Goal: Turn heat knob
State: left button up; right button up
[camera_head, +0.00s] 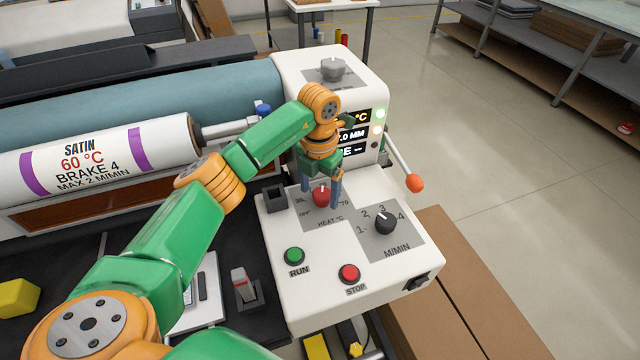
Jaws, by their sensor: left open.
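A pale pointer line shows on the knob. My left gripper (321,192) points down over it, open, with one blue finger on each side of the knob. I cannot tell whether the fingers touch it. The gripper and wrist partly cover the display (353,136) behind, so its temperature reading is hidden. My right gripper is not in view.
A black M/MIN knob (384,222) is right of the heat knob. Green RUN (294,256) and red STOP (349,273) buttons are in front. An orange-tipped lever (414,183) sticks out at the right. A SATIN film roll (100,158) lies left.

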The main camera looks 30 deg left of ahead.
pick_arm(q)
jog(key=shift+d+f, duration=0.25)
jog(key=shift+f, duration=0.05)
jog(key=shift+d+f, duration=0.15)
jog(key=shift+w, duration=0.15)
jog(key=shift+f, duration=0.1)
jog(key=c, duration=0.6)
jog(key=shift+w+a, duration=0.1)
jog(key=shift+a, duration=0.2)
jog(key=c, duration=0.3)
grip_shut()
jog(key=shift+w+a+r, duration=0.15)
jog(key=shift+w+r, duration=0.05)
jog(key=shift+w, duration=0.05)
jog(key=shift+w+m, duration=0.15)
jog(key=shift+m, duration=0.45)
jog(key=m+b, duration=0.1)
jog(key=m, duration=0.3)
jog(key=shift+b, duration=0.3)
jog(key=shift+m+b, duration=0.3)
jog(key=shift+m, duration=1.5)
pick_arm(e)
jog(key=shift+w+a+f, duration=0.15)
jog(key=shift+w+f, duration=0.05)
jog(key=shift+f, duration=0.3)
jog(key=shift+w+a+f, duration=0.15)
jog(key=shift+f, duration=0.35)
